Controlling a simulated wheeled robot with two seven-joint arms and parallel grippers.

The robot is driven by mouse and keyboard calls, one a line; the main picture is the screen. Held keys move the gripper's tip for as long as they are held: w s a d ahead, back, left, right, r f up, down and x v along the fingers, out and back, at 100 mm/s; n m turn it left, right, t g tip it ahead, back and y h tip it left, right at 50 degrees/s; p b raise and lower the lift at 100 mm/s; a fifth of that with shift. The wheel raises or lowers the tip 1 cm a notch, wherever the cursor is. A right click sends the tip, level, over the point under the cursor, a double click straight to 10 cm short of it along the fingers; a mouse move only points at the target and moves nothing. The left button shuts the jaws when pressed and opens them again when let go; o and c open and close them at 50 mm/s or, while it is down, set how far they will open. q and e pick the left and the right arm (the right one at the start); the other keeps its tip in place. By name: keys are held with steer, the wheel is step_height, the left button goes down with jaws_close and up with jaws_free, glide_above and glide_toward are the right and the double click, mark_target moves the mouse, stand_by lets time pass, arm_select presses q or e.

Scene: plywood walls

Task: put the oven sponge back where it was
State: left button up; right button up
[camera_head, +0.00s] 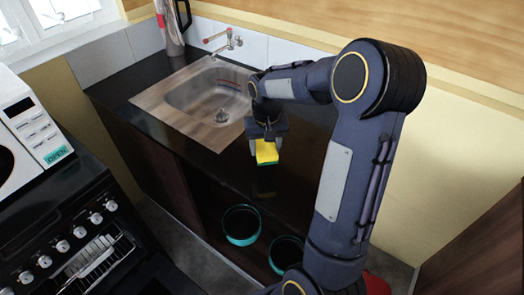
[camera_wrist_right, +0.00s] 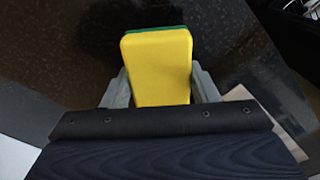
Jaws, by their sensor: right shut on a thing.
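The sponge (camera_head: 266,152) is yellow with a green layer. My right gripper (camera_head: 265,146) is shut on it, over the black countertop to the right of the sink. The right wrist view shows the yellow face of the sponge (camera_wrist_right: 158,65) between the two grey fingers, with a green edge at its top. I cannot tell whether the sponge touches the counter. The oven (camera_head: 75,240) stands at the lower left of the head view, with knobs and a rack visible. My left gripper is not in view.
A metal sink (camera_head: 205,97) with a tap (camera_head: 226,42) is set in the black countertop (camera_head: 205,160). A white microwave (camera_head: 28,130) is at the left. Two teal-rimmed round containers (camera_head: 241,225) (camera_head: 285,255) are low in front of the counter.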

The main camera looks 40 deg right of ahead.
mark_target(263, 147)
steer(key=w+f, duration=0.1)
steer(key=w+d+f, duration=0.1)
steer(key=f, duration=0.1)
steer(key=shift+w+f+p, duration=0.15)
steer(key=shift+w+p, duration=0.1)
steer(key=shift+p, duration=0.05)
steer(key=shift+f, duration=1.5)
steer(key=shift+f, duration=0.15)
steer(key=o, duration=1)
steer(key=shift+c, duration=0.2)
